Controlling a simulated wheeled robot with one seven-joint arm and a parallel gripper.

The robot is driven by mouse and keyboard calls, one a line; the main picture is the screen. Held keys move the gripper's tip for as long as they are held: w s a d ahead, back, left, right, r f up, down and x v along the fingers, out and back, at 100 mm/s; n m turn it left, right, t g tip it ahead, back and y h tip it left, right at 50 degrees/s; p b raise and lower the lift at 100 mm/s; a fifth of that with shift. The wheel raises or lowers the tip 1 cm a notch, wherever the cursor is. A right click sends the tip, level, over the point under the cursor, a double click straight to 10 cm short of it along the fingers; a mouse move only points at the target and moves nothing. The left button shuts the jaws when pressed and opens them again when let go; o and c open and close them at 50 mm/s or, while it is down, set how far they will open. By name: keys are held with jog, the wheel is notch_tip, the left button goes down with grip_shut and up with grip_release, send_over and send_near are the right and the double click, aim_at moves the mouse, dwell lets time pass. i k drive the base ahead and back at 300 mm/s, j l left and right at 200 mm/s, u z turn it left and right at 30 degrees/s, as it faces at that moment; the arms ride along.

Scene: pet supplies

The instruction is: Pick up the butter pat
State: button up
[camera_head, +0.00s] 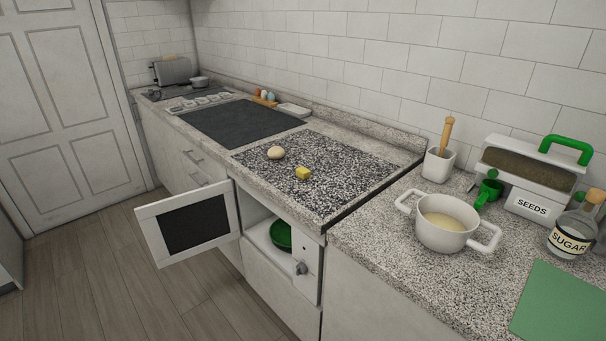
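The butter pat (303,173) is a small yellow block. It lies on the dark speckled counter section (335,178), in the middle of the head view. A round beige item (276,152), like a potato or a bread roll, lies a little to its left and farther back, apart from it. Nothing covers the butter pat. My gripper and arm do not show in this view.
A microwave-like oven door (188,224) hangs open below the counter, with a green bowl (281,235) inside. At right stand a white pot (446,236), a seeds box (527,202), a sugar bottle (572,229) and a utensil cup (438,166). The counter around the butter is clear.

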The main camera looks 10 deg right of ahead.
aim_at(302, 172)
jog(key=i+j+z, duration=0.1)
jog(key=z, duration=0.3)
jog(key=i+j+z, duration=0.1)
jog(key=j+z, duration=0.15)
jog(key=z, duration=0.2)
jog(key=j+z, duration=0.2)
jog(key=z, duration=0.2)
jog(key=i+j+z, duration=0.1)
jog(key=j+z, duration=0.25)
jog(key=j, duration=0.95)
jog(key=j+z, duration=0.35)
jog(key=j, duration=1.5)
jog(key=k+j, duration=0.15)
jog(key=j, duration=0.4)
